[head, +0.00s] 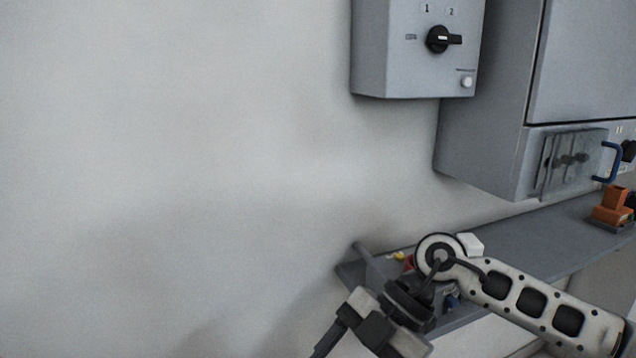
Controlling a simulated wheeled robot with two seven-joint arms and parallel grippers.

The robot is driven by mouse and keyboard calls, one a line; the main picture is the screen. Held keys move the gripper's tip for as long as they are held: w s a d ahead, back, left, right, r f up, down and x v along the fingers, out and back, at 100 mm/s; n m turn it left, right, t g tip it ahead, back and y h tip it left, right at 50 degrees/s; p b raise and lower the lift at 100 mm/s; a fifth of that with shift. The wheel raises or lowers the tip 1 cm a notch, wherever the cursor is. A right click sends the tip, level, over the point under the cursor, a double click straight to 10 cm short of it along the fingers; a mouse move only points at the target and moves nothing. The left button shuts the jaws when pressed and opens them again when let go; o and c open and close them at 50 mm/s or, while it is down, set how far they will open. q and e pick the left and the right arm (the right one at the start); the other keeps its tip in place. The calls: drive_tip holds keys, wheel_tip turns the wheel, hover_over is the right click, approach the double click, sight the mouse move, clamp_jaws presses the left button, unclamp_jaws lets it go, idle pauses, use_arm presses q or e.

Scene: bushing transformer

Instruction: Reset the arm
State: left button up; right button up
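My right arm comes in from the lower right, bent at a round joint above the grey shelf. Its wrist points down and left, and my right gripper (328,342) is at the bottom edge of the head view. Only a dark part of it shows, the rest is cut off, so I cannot tell if it is open or shut. No object is visible in it. My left arm and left gripper are not in view.
A grey shelf (545,232) runs along the wall behind my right arm, with small partly hidden items and an orange object (612,207). Above are a grey switch box (395,60) with a black rotary knob (440,40) and a larger cabinet (480,150). The left wall is bare.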

drive_tip(key=s+a+r+m+t+y, duration=0.4)
drive_tip(key=a+r+y, duration=0.35)
drive_tip(key=y, duration=0.65)
drive_tip(key=w+d+f+m+t+h, duration=0.3)
drive_tip(key=d+f+m+t+h, duration=0.3)
drive_tip(key=m+t, duration=0.3)
drive_tip(key=w+d+f+m+t+h, duration=0.3)
drive_tip(key=d+f+m+t+h, duration=0.2)
drive_tip(key=f+m+t+h, duration=0.4)
drive_tip(key=s+d+f+m+g+h, duration=0.3)
drive_tip(key=s+d+f+g, duration=0.4)
drive_tip(key=s+f, duration=0.4)
drive_tip(key=shift+f, duration=0.75)
